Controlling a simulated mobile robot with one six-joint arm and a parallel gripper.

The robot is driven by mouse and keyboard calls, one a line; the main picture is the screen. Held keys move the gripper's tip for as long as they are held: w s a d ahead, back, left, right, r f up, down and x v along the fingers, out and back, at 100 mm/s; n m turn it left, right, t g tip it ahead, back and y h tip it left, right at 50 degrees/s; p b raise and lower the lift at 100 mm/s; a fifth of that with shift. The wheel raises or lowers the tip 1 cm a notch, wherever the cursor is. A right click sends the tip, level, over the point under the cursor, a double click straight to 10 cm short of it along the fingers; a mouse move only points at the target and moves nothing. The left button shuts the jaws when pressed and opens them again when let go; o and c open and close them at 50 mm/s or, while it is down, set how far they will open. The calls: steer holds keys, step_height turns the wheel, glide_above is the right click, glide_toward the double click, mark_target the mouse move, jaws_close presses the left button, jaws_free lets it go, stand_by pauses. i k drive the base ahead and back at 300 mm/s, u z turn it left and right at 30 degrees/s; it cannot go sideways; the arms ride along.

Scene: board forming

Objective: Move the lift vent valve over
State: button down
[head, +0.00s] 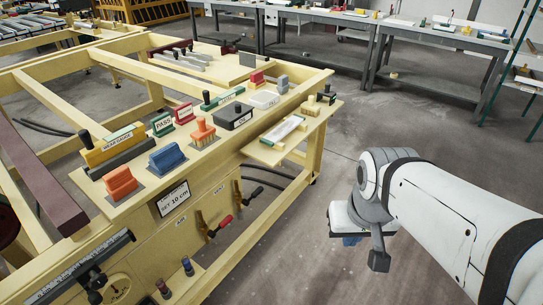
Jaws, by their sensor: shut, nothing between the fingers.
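My gripper (378,262) hangs in the open to the right of the bench, well apart from the levers. It is shut and empty; its fingertips are small and partly hidden by my wrist.
The bench's top ledge carries an orange block (120,182), a blue block (167,158), an orange brush (203,134) and several labelled items. A side shelf (268,153) juts out to the right. The floor (300,265) between bench and arm is clear. Grey tables (432,72) stand behind.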

mark_target(253, 196)
steer(key=u, duration=0.15)
steer(key=i, duration=0.9)
steer(key=z, duration=0.05)
